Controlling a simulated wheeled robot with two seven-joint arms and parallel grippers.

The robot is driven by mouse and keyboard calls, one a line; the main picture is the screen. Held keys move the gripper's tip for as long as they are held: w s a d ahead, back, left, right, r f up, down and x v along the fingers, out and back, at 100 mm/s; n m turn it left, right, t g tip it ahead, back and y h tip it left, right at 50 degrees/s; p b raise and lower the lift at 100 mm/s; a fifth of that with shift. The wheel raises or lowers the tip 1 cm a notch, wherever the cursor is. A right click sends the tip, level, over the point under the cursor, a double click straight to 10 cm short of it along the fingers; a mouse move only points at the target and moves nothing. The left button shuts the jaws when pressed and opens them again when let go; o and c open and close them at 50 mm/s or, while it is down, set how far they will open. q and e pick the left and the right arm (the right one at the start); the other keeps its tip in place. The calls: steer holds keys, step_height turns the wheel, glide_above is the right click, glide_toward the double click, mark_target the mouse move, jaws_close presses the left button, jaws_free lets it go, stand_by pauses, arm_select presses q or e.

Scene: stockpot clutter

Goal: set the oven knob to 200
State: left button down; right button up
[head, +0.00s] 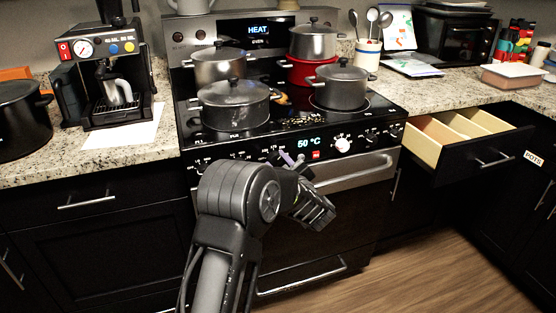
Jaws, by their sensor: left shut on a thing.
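The stove's front panel carries a display (309,142) reading 50 °C, with a white knob (342,145) right of it and smaller dark knobs further right. My left gripper (290,160) is at the panel just left of and below the display. It is shut on a knob there, which I take to be the oven knob; the gripper and my arm hide most of it. I cannot read its pointer. The upper display (258,30) on the back panel reads HEAT, with OVEN below. My right gripper is not in view.
The oven handle (358,174) runs just below the panel. Several pots stand on the cooktop, including a lidded grey one (235,104) near the front. An open drawer (468,146) juts out at the right. A coffee machine (104,77) stands on the left counter.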

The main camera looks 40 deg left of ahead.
arm_select(q)
steer(key=shift+f, duration=0.1)
stand_by(0.3)
steer(key=c, duration=0.9)
jaws_free()
steer(key=shift+d, duration=0.1)
steer(key=v, duration=0.7)
steer(key=shift+s+d, duration=0.25)
steer(key=shift+d, duration=0.05)
